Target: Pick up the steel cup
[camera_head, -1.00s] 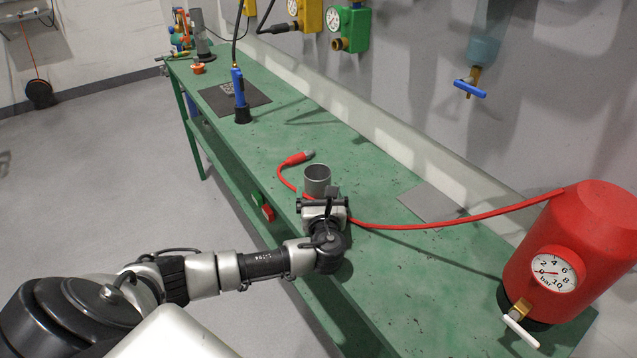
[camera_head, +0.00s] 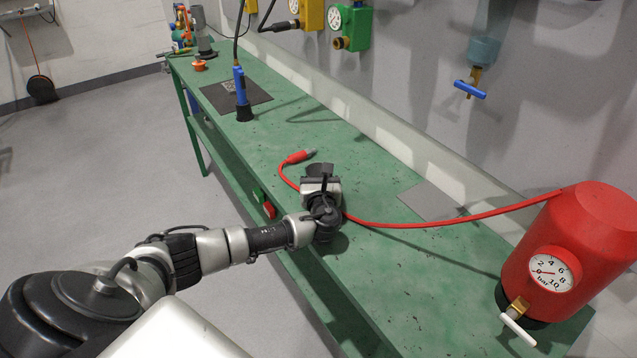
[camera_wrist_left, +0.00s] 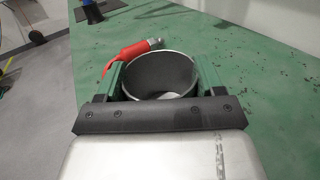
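The steel cup (camera_wrist_left: 160,78) is a grey open cylinder on the green bench; the left wrist view looks into its round mouth. My left gripper (camera_wrist_left: 160,85) is around the cup, with one finger close along each side. I cannot tell whether the fingers press on its wall or leave a small gap. In the head view my left gripper (camera_head: 320,176) hides most of the cup. The cup looks upright. My right gripper is in neither view.
A red hose with a red-handled end (camera_head: 297,157) lies just beyond the cup and runs to the red tank (camera_head: 575,235) at the right. A grey plate (camera_head: 431,201) lies to the right. A blue tool (camera_head: 240,90) stands farther back.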

